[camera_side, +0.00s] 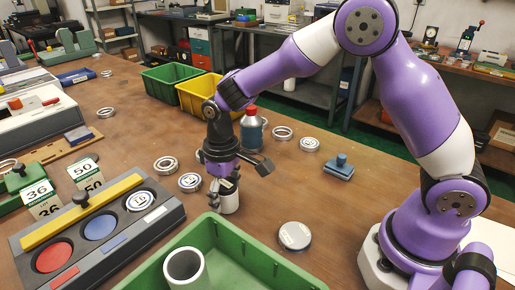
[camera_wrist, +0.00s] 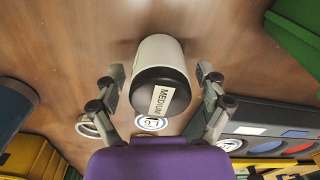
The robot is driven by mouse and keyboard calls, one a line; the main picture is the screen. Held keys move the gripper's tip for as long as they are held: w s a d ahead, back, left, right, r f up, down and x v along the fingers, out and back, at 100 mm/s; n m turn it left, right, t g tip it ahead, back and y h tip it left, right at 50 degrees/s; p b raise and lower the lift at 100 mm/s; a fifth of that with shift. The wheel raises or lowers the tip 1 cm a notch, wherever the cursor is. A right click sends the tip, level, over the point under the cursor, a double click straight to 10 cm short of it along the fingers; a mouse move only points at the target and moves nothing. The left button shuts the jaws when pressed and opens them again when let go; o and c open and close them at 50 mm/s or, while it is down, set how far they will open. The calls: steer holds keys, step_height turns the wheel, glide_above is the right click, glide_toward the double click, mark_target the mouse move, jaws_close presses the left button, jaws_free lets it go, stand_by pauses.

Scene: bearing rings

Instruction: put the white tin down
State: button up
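The white tin (camera_side: 230,204) is upright on the brown table, just behind the green tray. In the wrist view its white body (camera_wrist: 160,51) shows beyond a black lid (camera_wrist: 148,92) with a "MEDIUM" label. My gripper (camera_side: 246,176) points down over the tin. In the wrist view my gripper (camera_wrist: 160,71) has one finger on each side of the tin, with a visible gap on both sides. It is open and not touching the tin there. One finger partly hides the tin in the side view.
A green tray (camera_side: 213,233) holding a white hollow cylinder (camera_side: 184,270) is in front. A grey box (camera_side: 160,220) with coloured round wells stands left. Bearing rings (camera_side: 165,165), a blue bottle (camera_side: 253,132) and a round pale disc (camera_side: 294,236) are nearby. Table right of the tin is fairly clear.

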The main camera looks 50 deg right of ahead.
mark_target(229, 182)
step_height(229, 182, up, 13)
steer(key=s+d+r+m+t, duration=0.1)
steer(key=s+d+t, duration=0.1)
steer(key=s+d, duration=0.2)
steer(key=s+d+r+m+t, duration=0.1)
steer(key=s+d+m+t, duration=0.1)
steer(key=s, duration=0.8)
steer(key=shift+s+d+r+t, duration=0.15)
steer(key=shift+d+r+t, duration=0.25)
steer(key=shift+d+t, duration=0.5)
steer(key=shift+d, duration=0.1)
